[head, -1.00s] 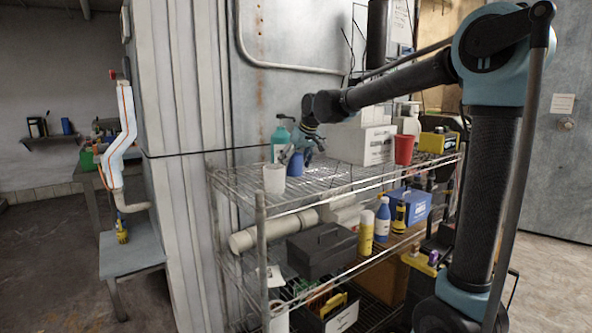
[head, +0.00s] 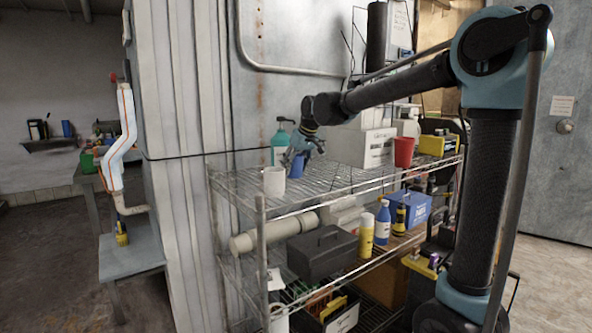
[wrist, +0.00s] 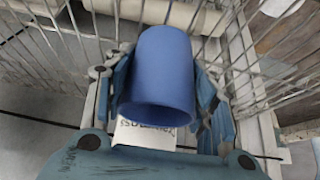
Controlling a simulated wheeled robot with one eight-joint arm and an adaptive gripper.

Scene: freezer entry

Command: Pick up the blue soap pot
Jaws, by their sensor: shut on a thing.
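The blue soap pot (head: 297,169) is a plain, rounded blue cup shape at the top shelf of the wire rack. In the wrist view the pot (wrist: 158,75) fills the middle, between the two blue fingers. My gripper (head: 300,155) reaches down to it from above and is shut on it; the fingers (wrist: 160,92) lie along its left and right sides. The pot looks roughly upright in the head view. I cannot tell whether its base touches the wire shelf. The fingers hide part of its upper side in the head view.
A white mug (head: 274,181) stands close to the left of the pot, and a teal pump bottle (head: 280,146) close behind. A white box (head: 362,146) and a red cup (head: 404,152) stand to the right. The wire shelf (head: 330,180) is bare between them.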

